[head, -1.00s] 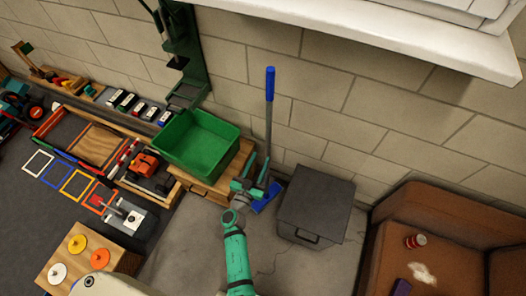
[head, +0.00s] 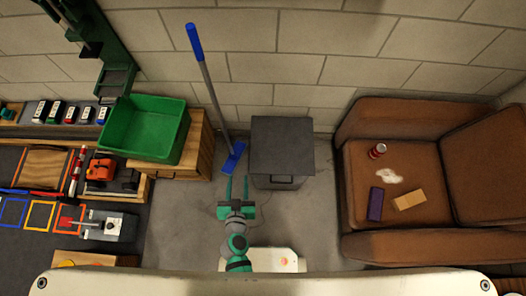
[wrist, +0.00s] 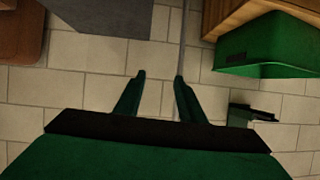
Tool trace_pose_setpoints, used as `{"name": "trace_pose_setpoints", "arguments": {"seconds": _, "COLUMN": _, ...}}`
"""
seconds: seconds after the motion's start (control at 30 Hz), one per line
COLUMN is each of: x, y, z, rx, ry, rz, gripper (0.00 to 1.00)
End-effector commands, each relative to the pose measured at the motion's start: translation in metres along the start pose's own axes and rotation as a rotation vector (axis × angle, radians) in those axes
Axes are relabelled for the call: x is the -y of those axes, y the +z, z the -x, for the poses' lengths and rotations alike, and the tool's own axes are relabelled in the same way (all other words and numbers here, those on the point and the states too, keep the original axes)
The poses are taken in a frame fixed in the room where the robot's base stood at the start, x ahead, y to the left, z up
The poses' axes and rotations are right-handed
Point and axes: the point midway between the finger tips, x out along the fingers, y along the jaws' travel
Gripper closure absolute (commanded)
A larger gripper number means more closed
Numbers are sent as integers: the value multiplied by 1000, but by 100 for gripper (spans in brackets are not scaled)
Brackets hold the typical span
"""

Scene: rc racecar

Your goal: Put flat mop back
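The flat mop (head: 209,88) stands in the gap between the wooden cabinet and the dark grey box. It has a blue grip at the top, a grey pole and a blue flat head (head: 235,158) low near the floor. It looks leaned against the block wall, tilted left in the head view. My gripper (head: 238,180) is open and empty, its fingers pointing toward the mop head, just short of it in the picture. In the wrist view the grey pole (wrist: 183,45) rises beyond the right finger of my open gripper (wrist: 157,78); the mop head is not visible there.
A green bin (head: 116,125) sits on the wooden cabinet (head: 196,150) left of the mop. The dark grey box (head: 282,145) stands right of it. A brown sofa (head: 390,130) with a can and small items is farther right. Bare floor (head: 180,225) lies in front.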

Motion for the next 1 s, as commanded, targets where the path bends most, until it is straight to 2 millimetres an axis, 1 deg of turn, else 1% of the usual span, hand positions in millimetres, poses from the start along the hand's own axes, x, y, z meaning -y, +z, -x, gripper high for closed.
{"name": "trace_pose_setpoints", "arguments": {"seconds": 0.03, "x": -7, "y": 0, "z": 22, "rx": 13, "ry": -10, "rz": -7, "gripper": 64}}
{"name": "trace_pose_setpoints", "arguments": {"seconds": 0.13, "x": -17, "y": -9, "z": 61, "rx": 14, "ry": -37, "rz": -14, "gripper": 64}}
{"name": "trace_pose_setpoints", "arguments": {"seconds": 0.23, "x": -28, "y": -29, "z": 98, "rx": -9, "ry": -52, "rz": -16, "gripper": 64}}
{"name": "trace_pose_setpoints", "arguments": {"seconds": 0.3, "x": -37, "y": -47, "z": 124, "rx": -35, "ry": -54, "rz": -15, "gripper": 64}}
{"name": "trace_pose_setpoints", "arguments": {"seconds": 0.37, "x": -45, "y": -66, "z": 146, "rx": -63, "ry": -50, "rz": -11, "gripper": 64}}
{"name": "trace_pose_setpoints", "arguments": {"seconds": 0.4, "x": -51, "y": -79, "z": 159, "rx": -82, "ry": -43, "rz": -7, "gripper": 64}}
{"name": "trace_pose_setpoints", "arguments": {"seconds": 0.5, "x": -65, "y": -110, "z": 188, "rx": -129, "ry": -20, "rz": 3, "gripper": 64}}
{"name": "trace_pose_setpoints", "arguments": {"seconds": 0.6, "x": -76, "y": -135, "z": 209, "rx": -168, "ry": 5, "rz": 13, "gripper": 64}}
{"name": "trace_pose_setpoints", "arguments": {"seconds": 0.7, "x": -83, "y": -151, "z": 222, "rx": -191, "ry": 26, "rz": 21, "gripper": 64}}
{"name": "trace_pose_setpoints", "arguments": {"seconds": 0.8, "x": -85, "y": -158, "z": 227, "rx": -202, "ry": 36, "rz": 25, "gripper": 64}}
{"name": "trace_pose_setpoints", "arguments": {"seconds": 1.0, "x": -86, "y": -158, "z": 227, "rx": -204, "ry": 37, "rz": 27, "gripper": 64}}
